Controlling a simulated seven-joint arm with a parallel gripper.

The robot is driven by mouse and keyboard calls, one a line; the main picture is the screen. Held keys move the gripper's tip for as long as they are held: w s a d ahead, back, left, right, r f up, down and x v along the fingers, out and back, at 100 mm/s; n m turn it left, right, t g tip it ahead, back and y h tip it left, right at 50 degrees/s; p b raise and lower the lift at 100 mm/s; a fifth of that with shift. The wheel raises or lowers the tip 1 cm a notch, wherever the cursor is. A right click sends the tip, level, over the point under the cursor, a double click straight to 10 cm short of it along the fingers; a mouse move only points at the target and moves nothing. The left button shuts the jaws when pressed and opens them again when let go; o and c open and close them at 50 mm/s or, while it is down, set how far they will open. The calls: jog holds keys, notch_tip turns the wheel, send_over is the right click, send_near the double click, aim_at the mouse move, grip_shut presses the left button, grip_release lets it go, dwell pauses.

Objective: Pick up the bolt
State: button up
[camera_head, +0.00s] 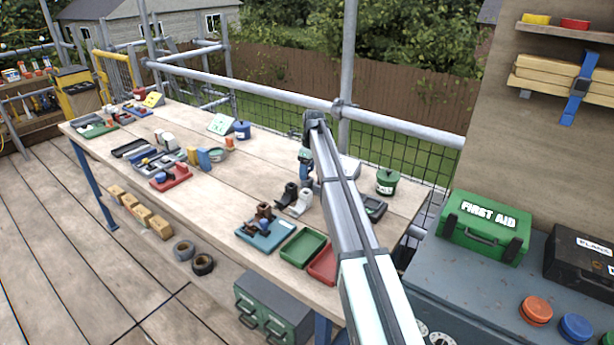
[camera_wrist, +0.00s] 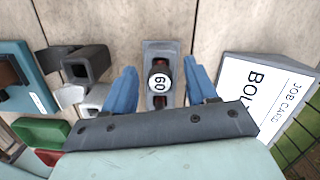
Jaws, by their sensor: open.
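In the wrist view, a dark round-topped piece (camera_wrist: 158,84) with a white disc, reading "60" or "09", sits in a narrow grey holder (camera_wrist: 160,48). It may be the bolt; its shape below the top is hidden. My gripper (camera_wrist: 161,82) is open, with one blue finger on each side of the piece and a gap on both sides. In the head view, my gripper (camera_head: 306,174) is over the right part of the wooden bench, and my arm hides what lies under it.
A job card (camera_wrist: 268,92) stands close right of the fingers. Black (camera_head: 287,196) and pale (camera_head: 301,204) angled pieces are to the left. A blue tray (camera_head: 258,245), green tray (camera_head: 303,248) and red tray (camera_head: 323,268) lie at the front edge. A green canister (camera_head: 387,182) stands right.

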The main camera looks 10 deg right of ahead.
jog(key=shift+f, duration=0.4)
jog(key=shift+c, duration=0.3)
grip_shut()
